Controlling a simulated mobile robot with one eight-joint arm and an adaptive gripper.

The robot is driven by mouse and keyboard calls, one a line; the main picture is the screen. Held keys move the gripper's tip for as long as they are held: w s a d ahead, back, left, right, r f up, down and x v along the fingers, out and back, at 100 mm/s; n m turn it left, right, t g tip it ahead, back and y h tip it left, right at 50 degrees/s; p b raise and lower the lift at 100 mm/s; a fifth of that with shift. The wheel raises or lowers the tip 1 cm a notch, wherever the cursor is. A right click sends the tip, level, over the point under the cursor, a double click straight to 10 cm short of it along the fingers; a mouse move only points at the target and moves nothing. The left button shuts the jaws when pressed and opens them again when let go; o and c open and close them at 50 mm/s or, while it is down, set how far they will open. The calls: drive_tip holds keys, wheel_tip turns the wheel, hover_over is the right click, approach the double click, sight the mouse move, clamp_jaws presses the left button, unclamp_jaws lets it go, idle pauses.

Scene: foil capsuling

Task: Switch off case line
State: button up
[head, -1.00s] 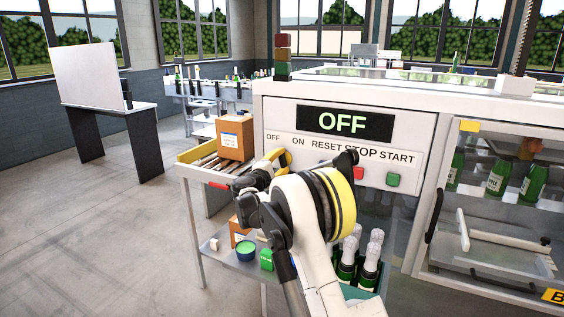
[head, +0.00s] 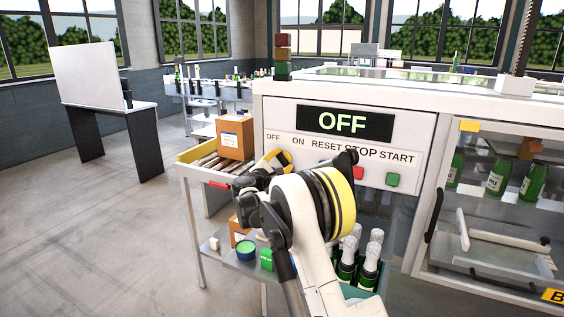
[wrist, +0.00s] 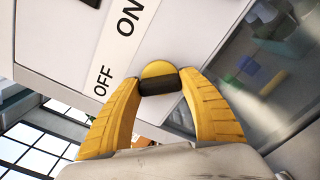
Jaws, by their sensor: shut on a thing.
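The control panel (head: 290,118) of the case line machine has a black display (head: 345,122) that reads OFF in green letters. Labels OFF, ON, RESET, STOP and START run below it. In the wrist view, a black switch handle (wrist: 158,85) sits on a round yellow plate (wrist: 157,69) near the OFF and ON labels. My gripper (wrist: 162,80) has its yellow fingers closed on either side of this handle. In the head view, my gripper (head: 277,159) is at the panel's lower left, and my arm hides the switch.
A red button (head: 358,173) and a green button (head: 393,180) are on the panel, right of my arm. A roller conveyor (head: 206,160) with a cardboard box (head: 235,138) stands to the left. Bottles stand below my arm. The floor at left is open.

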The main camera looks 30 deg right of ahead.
drive_tip(key=o, duration=1.2)
drive_tip(key=v, duration=1.2)
